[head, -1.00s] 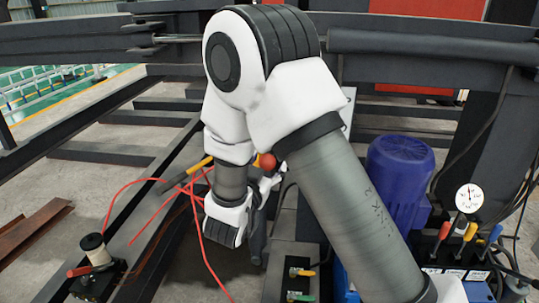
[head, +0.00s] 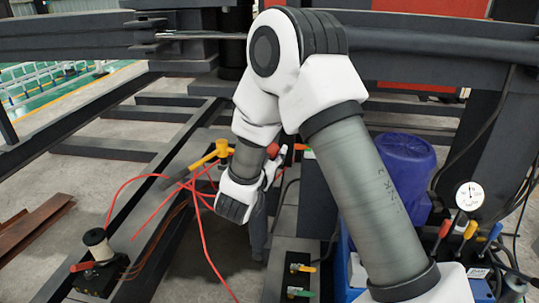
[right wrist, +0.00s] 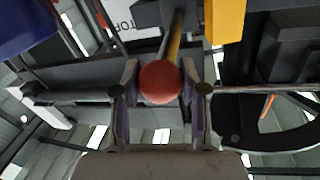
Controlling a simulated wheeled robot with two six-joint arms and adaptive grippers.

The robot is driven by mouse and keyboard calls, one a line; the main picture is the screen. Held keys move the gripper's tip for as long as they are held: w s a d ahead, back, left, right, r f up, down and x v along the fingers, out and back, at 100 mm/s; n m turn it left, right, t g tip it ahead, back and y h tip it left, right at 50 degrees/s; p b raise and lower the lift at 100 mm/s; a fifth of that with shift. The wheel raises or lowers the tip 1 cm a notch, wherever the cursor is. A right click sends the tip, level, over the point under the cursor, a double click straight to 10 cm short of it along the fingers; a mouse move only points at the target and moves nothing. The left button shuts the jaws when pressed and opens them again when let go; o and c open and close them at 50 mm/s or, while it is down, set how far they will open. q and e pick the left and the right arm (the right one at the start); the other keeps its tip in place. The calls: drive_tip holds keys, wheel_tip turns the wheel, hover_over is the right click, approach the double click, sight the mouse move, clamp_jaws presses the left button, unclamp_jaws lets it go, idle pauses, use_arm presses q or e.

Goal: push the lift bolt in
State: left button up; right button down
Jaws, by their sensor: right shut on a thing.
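My right gripper (right wrist: 160,92) is shut on a red ball knob (right wrist: 161,82), with a finger on each side of it. A thin rod runs from the knob away from the wrist camera. In the head view the red knob (head: 272,151) shows beside my right gripper (head: 274,165), which is partly hidden by my wrist. I take the knob and rod for the lift bolt; how far it sits in cannot be told. My left gripper is not in view.
A blue motor (head: 402,170), a dial gauge (head: 469,196) and coloured levers are at the right. A spool (head: 97,246) stands lower left. Dark steel beams surround the area.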

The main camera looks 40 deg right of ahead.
drive_tip(key=c, duration=0.7)
unclamp_jaws()
drive_tip(key=shift+w, duration=0.1)
drive_tip(key=shift+o, duration=0.3)
drive_tip(key=shift+w+d+f, duration=0.1)
drive_tip(key=shift+d+f, duration=0.05)
drive_tip(key=shift+d, duration=0.1)
drive_tip(key=shift+s+a, duration=0.25)
drive_tip(key=shift+a, duration=0.25)
drive_tip(key=v, duration=0.6)
drive_tip(key=shift+a, duration=0.2)
drive_tip(key=shift+s, duration=0.1)
